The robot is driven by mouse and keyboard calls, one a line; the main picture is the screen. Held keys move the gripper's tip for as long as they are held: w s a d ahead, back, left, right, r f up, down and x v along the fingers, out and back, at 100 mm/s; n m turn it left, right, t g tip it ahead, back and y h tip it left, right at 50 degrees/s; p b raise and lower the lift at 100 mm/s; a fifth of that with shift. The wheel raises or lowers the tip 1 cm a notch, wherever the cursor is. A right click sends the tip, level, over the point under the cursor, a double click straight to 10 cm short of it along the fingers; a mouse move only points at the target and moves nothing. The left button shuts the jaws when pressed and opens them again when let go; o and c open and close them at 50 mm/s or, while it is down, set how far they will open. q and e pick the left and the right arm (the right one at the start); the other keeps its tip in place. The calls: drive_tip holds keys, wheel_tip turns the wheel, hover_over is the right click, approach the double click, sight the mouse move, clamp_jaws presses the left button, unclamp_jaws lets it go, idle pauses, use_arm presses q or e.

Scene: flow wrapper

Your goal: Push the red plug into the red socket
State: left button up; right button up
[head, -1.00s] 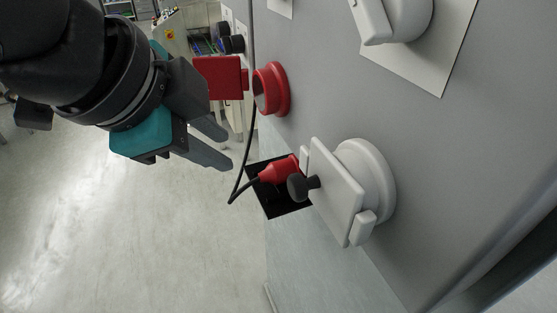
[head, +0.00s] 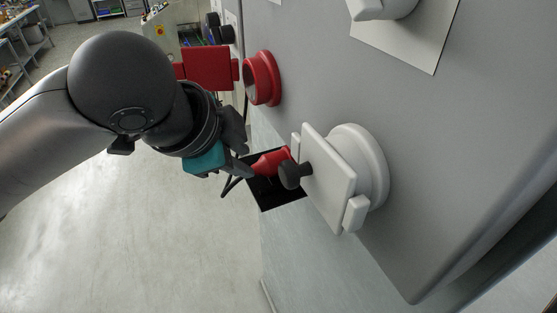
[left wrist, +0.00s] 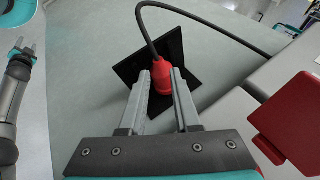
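The red plug (head: 270,162) with its black cable rests at a black square holder (head: 278,192) on the grey cabinet's side. The red socket (head: 262,78) is a round red fitting on the cabinet above the plug, its square red lid (head: 208,68) swung open; the lid also shows in the left wrist view (left wrist: 292,120). My left gripper (head: 246,155) is at the plug. In the left wrist view, its fingers (left wrist: 162,78) are apart on either side of the red plug (left wrist: 162,88); contact is not clear. My right gripper (left wrist: 22,46) is empty, fingers apart.
A white rotary switch (head: 380,8) is above. The cable (left wrist: 205,22) loops beyond the fingers. Open floor lies left.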

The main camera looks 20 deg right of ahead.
sight(255, 168)
use_arm(q)
drive_tip(key=x, duration=0.5)
drive_tip(key=shift+c, duration=0.2)
clamp_jaws()
